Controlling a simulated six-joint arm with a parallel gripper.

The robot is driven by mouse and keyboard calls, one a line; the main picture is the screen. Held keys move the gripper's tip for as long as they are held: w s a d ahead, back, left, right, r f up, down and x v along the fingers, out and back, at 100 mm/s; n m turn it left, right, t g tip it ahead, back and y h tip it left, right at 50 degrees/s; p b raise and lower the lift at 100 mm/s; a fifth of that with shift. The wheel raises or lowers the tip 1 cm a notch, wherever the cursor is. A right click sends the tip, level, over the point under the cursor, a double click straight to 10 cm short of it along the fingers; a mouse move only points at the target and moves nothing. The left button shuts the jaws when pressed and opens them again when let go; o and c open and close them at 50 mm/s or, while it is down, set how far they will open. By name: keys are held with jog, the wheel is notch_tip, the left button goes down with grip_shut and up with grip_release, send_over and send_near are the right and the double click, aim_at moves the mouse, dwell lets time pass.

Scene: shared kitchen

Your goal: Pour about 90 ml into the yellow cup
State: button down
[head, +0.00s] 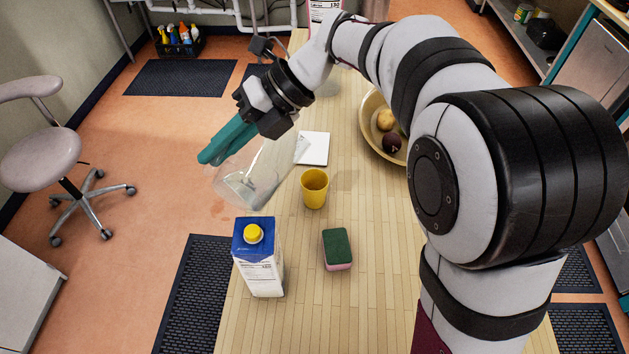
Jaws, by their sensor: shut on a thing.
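My gripper (226,140), with teal fingers, is above the table's left edge, left of and higher than the cup. It is shut on a clear jug (262,165), which is strongly tilted. Some clear liquid seems to lie in the jug's lower left end. The jug and the cup look apart. I cannot tell whether any liquid is in the cup, and the exact grip is partly hidden behind the fingers.
A blue and white carton (259,275) with a yellow cap and a green-topped sponge (337,248) stand nearer on the table (300,320). A white square (313,147) lies behind the cup. A fruit bowl (370,128) is at the right, partly hidden by my arm.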

jog(key=shift+s+a+f+h, duration=0.2)
jog(key=shift+s+a+h, duration=0.05)
jog(key=shift+s+h, duration=0.05)
jog(key=s+a+f+n+t+h+b, duration=0.1)
jog(key=s+a+f+n+t+h, duration=0.1)
jog(key=t+h, duration=0.4)
jog(key=shift+s+a+f+t, duration=0.4)
jog(key=shift+s+a+f, duration=0.4)
jog(key=shift+s+f, duration=0.3)
jog(key=shift+w+d, duration=0.1)
dwell(1.1)
